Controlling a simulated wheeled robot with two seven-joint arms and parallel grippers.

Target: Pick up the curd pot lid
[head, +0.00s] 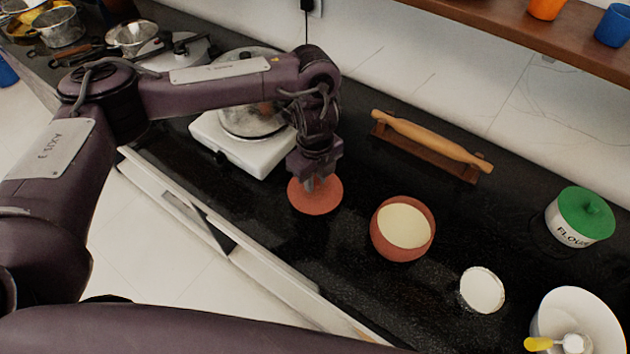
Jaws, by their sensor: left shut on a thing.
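The curd pot lid (327,203) is a round, flat, reddish clay disc. My left gripper (311,183) comes down on it from above and is shut on it near its middle; the fingertips partly hide the grip. I cannot tell clearly whether the lid is clear of the black counter. The clay curd pot (383,240) stands open to the right of the lid, with pale curd (404,225) inside. My right gripper is not in view.
A white stove (243,157) with a glass-lidded pot is left of the lid. A rolling pin (432,138) on a wooden stand lies behind. A white bowl (482,290), a green-lidded flour jar (584,217) and a larger white bowl (552,312) are at right.

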